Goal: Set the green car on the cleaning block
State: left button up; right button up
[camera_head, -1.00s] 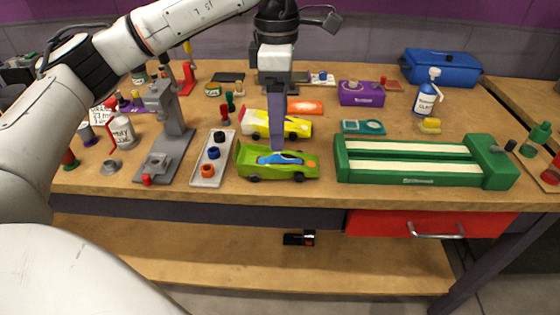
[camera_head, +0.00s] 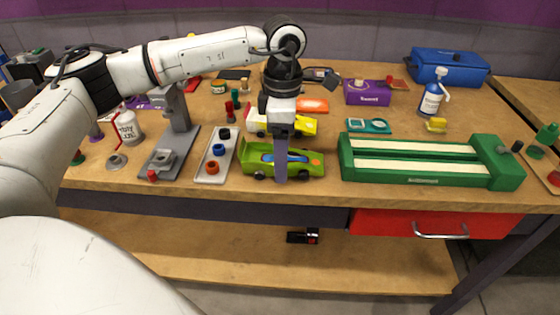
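The green car (camera_head: 310,164) with a blue canopy sits on the workbench near its front edge, nose to the right. My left gripper (camera_head: 281,179) points straight down at the car, and its finger covers part of the car's middle. The fingers show edge-on as one dark bar, so I cannot tell their gap or whether they touch the car. A long green block (camera_head: 428,179) with two cream strips and a knob at its right end, which looks like the cleaning block, lies to the right of the car. Its strips are bare. My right gripper is out of view.
A yellow and white car (camera_head: 302,126) stands just behind the green one. A pale tray (camera_head: 207,171) with several coloured rings and a grey press stand (camera_head: 178,137) are on the left. A teal device (camera_head: 368,125) lies behind the green block. Bench between car and block is clear.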

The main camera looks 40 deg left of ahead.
pick_arm(q)
jog(key=shift+r, duration=0.1)
jog(key=c, duration=1.3)
